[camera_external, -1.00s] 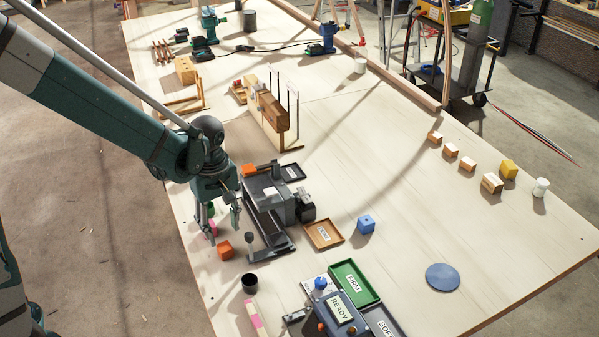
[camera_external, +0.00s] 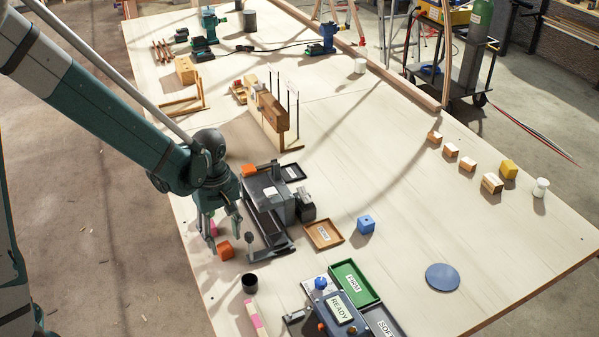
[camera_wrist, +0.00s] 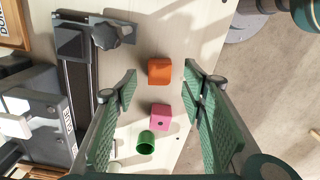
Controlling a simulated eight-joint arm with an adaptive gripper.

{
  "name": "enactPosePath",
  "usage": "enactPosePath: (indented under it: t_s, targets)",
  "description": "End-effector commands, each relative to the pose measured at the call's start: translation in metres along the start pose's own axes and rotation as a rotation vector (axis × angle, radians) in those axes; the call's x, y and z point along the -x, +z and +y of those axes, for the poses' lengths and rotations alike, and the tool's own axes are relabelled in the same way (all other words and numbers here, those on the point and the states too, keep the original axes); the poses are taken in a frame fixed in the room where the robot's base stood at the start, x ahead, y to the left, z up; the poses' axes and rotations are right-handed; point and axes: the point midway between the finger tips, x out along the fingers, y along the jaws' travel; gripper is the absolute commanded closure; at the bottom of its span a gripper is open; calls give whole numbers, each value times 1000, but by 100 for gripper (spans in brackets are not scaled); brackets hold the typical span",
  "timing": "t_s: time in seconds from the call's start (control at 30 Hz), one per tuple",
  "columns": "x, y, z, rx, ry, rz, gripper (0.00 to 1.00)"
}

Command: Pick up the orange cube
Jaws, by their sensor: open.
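The orange cube (camera_external: 225,250) sits on the table near its left edge, just in front of my gripper (camera_external: 221,238). In the wrist view the orange cube (camera_wrist: 160,71) lies between and a little beyond the tips of my open gripper (camera_wrist: 161,80). The fingers look spread wide and hold nothing. A pink cube (camera_wrist: 160,117) with a small hole lies lower between the fingers, with a green cylinder (camera_wrist: 146,143) beside it. In the external view the pink cube (camera_external: 213,228) is partly hidden behind my gripper.
A grey machine (camera_external: 271,205) stands right of my gripper, with another orange block (camera_external: 248,170) at its far end. A black cup (camera_external: 249,282) stands in front of the orange cube. A wooden tray (camera_external: 323,236) and blue cube (camera_external: 366,224) lie further right.

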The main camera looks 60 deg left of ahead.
Motion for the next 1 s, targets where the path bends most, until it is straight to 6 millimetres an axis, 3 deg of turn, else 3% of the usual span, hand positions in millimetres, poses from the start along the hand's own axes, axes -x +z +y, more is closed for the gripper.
enactPosePath:
  t_s: [0.57, 1.0]
  targets:
    - [-6, 0, 1, 0, 0, 0, 59]
    - [-41, 2, 1, 0, 0, 0, 59]
